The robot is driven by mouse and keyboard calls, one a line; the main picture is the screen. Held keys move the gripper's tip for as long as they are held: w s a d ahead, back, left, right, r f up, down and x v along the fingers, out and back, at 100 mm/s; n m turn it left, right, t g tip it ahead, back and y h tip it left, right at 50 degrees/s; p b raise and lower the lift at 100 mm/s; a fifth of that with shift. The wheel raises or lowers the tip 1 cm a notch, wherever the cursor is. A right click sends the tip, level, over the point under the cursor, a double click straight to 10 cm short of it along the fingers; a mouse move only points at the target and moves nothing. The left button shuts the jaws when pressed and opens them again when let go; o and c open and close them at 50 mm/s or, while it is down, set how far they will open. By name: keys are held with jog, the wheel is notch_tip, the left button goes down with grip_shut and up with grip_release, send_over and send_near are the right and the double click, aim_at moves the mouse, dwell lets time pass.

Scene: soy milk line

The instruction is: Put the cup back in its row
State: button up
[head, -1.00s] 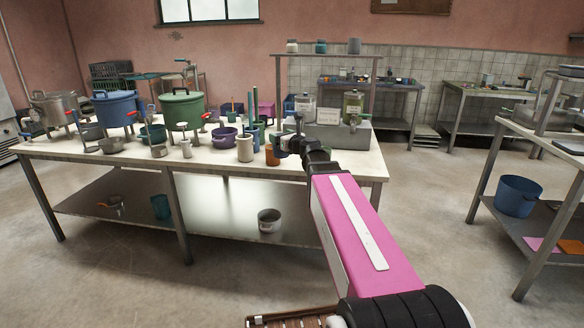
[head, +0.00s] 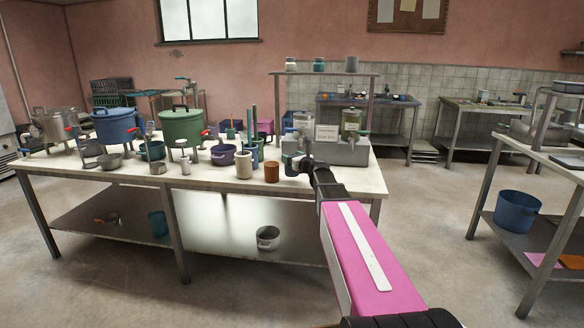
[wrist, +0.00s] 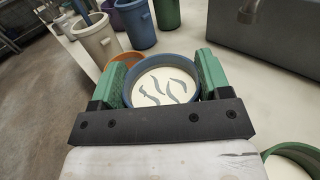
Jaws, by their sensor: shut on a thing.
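My gripper (wrist: 160,88) is shut on a blue cup (wrist: 162,60), with its green fingers on either side of the rim. The cup's inside looks white with blue-grey streaks. In the head view, my gripper (head: 291,162) is over the right part of the long table; the held cup is hardly discernible there. A brown-orange cup (head: 271,172) stands just left of my gripper, and a cream cup (head: 243,166) stands left of that. In the wrist view, the orange cup (wrist: 124,57) is partly hidden behind the held cup, with the cream cup (wrist: 95,40) beyond it.
More blue, green and purple vessels stand behind the cream cup. A grey dispenser block (head: 340,153) stands behind my gripper. A green-rimmed vessel (wrist: 296,153) is close at the wrist view's lower right. Bare tabletop (head: 357,178) lies to the right.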

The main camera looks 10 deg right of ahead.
jog(key=shift+f, duration=1.9)
jog(key=shift+f, duration=0.1)
jog(key=o, duration=1.1)
jog(key=shift+o, duration=0.2)
